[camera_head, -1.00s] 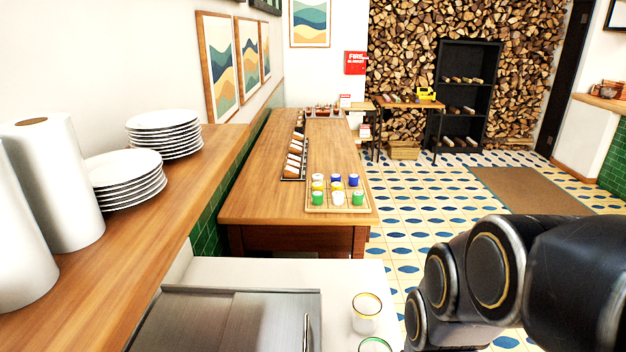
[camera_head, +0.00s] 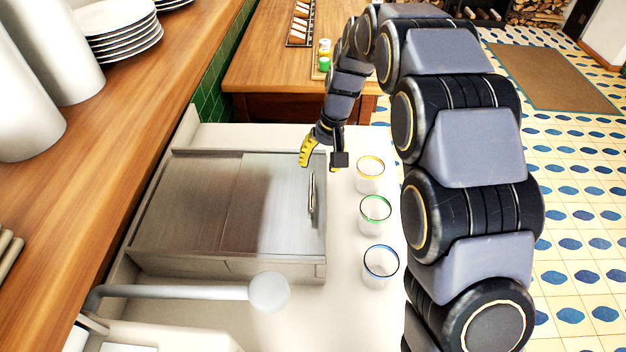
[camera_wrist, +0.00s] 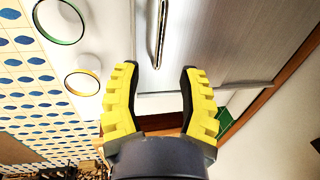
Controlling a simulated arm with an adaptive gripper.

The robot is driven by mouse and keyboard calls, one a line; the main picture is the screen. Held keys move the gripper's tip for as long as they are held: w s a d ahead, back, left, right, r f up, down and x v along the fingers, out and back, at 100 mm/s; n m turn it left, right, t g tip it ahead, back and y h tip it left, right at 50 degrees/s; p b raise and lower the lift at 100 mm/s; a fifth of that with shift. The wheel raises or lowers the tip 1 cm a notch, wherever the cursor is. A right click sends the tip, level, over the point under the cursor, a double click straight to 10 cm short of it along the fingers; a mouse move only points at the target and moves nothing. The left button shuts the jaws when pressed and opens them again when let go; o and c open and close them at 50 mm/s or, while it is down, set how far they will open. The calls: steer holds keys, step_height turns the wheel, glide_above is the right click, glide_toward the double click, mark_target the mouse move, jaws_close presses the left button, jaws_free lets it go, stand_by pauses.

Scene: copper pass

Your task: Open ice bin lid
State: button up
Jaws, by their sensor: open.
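The ice bin (camera_head: 190,245) is a low steel box on the white counter, with flat metal lid panels on top. The right lid panel (camera_head: 262,205) lies flat and carries a slim metal handle (camera_head: 312,192) near its right edge. The handle also shows at the top of the wrist view (camera_wrist: 158,32). My gripper (camera_head: 320,158), with yellow fingers, is above the far right corner of the bin, just beyond the handle. In the wrist view its fingers (camera_wrist: 160,80) are spread wide with nothing between them; the handle lies ahead of the fingertips.
Glasses with a yellow rim (camera_head: 370,175), a green rim (camera_head: 376,214) and a blue rim (camera_head: 380,266) stand right of the bin, close to the handle side. A tap (camera_head: 190,292) crosses in front. A wooden shelf (camera_head: 120,150) with plates (camera_head: 115,30) runs along the left.

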mark_target(312, 187)
steer(key=f, duration=0.2)
steer(key=a+f, duration=0.1)
steer(key=f, duration=0.4)
steer(key=shift+a, duration=0.15)
jaws_close()
